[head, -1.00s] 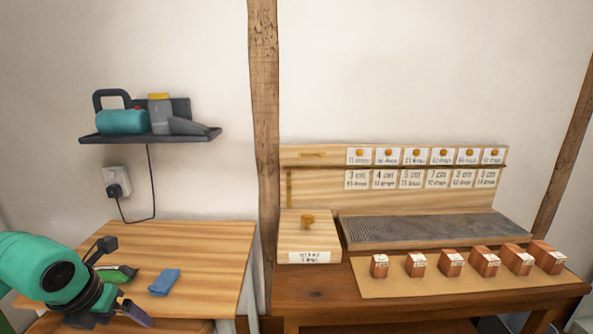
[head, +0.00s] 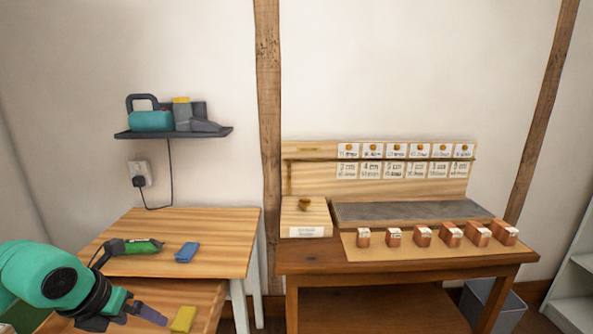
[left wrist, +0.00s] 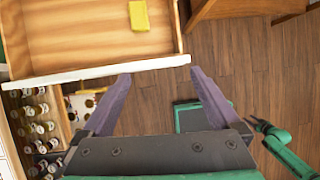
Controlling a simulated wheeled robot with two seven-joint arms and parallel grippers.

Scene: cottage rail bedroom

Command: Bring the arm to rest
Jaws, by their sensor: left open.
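My left arm comes in at the lower left of the head view. Its left gripper (head: 138,312) is over an open wooden drawer (head: 205,296) below the left table's top. In the left wrist view the two purple fingers of the left gripper (left wrist: 160,78) stand wide apart with nothing between them. Their tips are near the pale front edge of the drawer (left wrist: 80,52). A yellow block (head: 183,318) lies in the drawer, apart from the fingers; it also shows in the left wrist view (left wrist: 139,15).
The left table (head: 215,228) bears a green-and-black tool (head: 135,247) and a blue block (head: 187,252). A wall shelf (head: 170,133) hangs above. The right table (head: 400,262) bears several red-brown blocks. Bottles (left wrist: 38,130) stand at the left in the wrist view. Floor (left wrist: 240,60) shows beside the drawer.

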